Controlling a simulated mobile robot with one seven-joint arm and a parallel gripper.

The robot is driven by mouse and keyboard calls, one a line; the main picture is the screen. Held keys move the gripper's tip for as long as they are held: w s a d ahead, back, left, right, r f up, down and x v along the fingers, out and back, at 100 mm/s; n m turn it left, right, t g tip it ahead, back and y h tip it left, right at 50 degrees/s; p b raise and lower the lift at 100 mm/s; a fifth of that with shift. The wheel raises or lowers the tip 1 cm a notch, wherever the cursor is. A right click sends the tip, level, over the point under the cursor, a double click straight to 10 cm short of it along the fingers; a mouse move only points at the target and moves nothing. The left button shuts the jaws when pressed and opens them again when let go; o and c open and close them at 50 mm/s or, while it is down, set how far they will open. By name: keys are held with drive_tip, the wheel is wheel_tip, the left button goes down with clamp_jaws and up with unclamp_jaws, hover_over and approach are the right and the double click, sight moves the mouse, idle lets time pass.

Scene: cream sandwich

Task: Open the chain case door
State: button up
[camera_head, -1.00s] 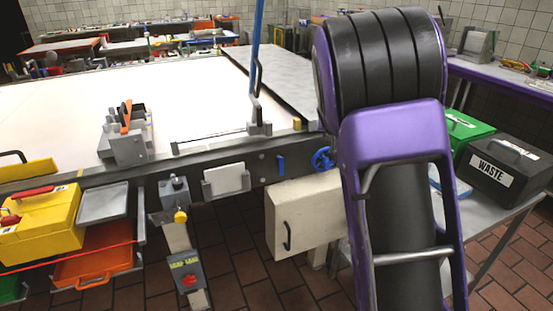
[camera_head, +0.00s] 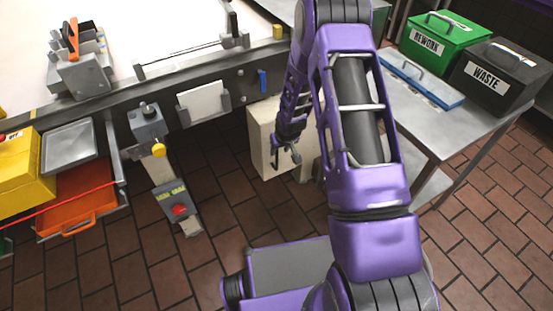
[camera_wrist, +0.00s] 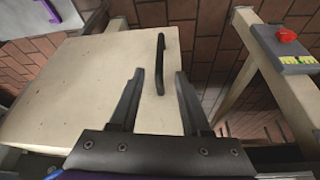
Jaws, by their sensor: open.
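The chain case is a cream box under the front edge of the long table, and its door (camera_head: 262,142) is partly hidden behind my arm in the head view. The door (camera_wrist: 75,82) fills the left of the wrist view and looks shut. Its black bar handle (camera_wrist: 160,64) stands along the door's right side there. My gripper (camera_head: 290,158) is at the front of the case. In the wrist view my gripper (camera_wrist: 158,74) is open, with the handle between the lines of its two fingers, near the tips. I cannot tell whether either finger touches it.
A grey side table (camera_head: 440,140) with a green rework box (camera_head: 440,38) and a black waste box (camera_head: 495,75) stands right. Tiled floor (camera_head: 230,215) lies open in front.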

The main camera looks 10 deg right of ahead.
sight(277, 156)
drive_tip(key=b+x, duration=0.1)
drive_tip(key=x, duration=0.8)
drive_tip(key=shift+w+f, duration=0.15)
drive_tip(key=shift+f, duration=0.15)
drive_tip(key=shift+c, duration=0.3)
clamp_jaws()
idle(0.6)
